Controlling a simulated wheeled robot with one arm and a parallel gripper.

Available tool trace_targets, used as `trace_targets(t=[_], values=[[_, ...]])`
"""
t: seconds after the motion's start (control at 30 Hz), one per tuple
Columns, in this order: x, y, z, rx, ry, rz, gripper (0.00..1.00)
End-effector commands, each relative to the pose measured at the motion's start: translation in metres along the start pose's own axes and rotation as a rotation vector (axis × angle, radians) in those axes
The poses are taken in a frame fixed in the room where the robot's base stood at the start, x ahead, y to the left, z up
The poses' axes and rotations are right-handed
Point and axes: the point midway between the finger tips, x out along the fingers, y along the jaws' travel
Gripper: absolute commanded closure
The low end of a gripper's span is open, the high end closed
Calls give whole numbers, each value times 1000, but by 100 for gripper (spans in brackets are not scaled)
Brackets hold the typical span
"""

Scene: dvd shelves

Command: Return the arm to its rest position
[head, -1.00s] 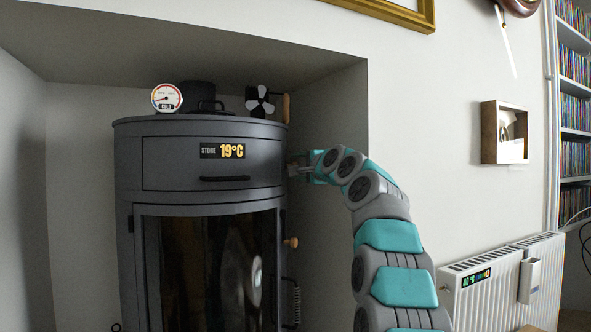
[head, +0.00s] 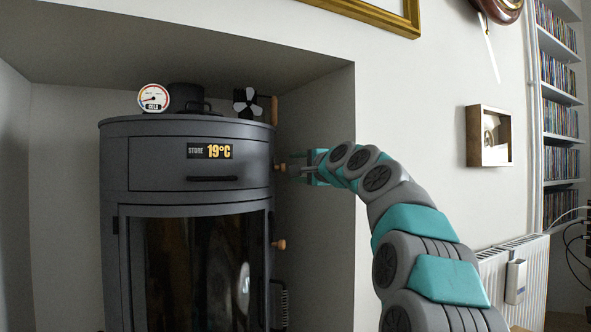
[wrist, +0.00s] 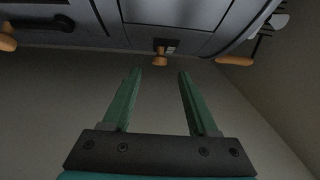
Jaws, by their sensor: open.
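My arm reaches up from the lower right in the head view, teal and grey, and bends left. My gripper (head: 296,168) is open and empty at the right side of the dark grey stove (head: 160,160). It points at a small wooden knob (head: 281,168) on the stove's side, with a small gap that is hard to judge. In the wrist view my two green fingers (wrist: 158,74) stand apart with nothing between them. A wooden knob (wrist: 160,48) shows beyond the fingertips there.
The stove stands in a wall recess, whose right edge is near my arm. A lower knob (head: 279,244) sticks out from the stove. A fan (head: 246,101) and gauge (head: 153,97) stand on top. A radiator (head: 497,283), small box frame (head: 488,136) and filled shelves (head: 560,120) are right.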

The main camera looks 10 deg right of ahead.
Motion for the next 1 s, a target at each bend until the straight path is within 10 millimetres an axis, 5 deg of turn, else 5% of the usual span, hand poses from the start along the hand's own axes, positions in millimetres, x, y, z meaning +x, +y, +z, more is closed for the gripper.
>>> trace_targets(t=[0.47,0.77,1.0], values=[[-3,15,14,-36,-22,59,41],[-51,127,89,-283,-181,403,41],[-137,234,140,-504,-362,695,41]])
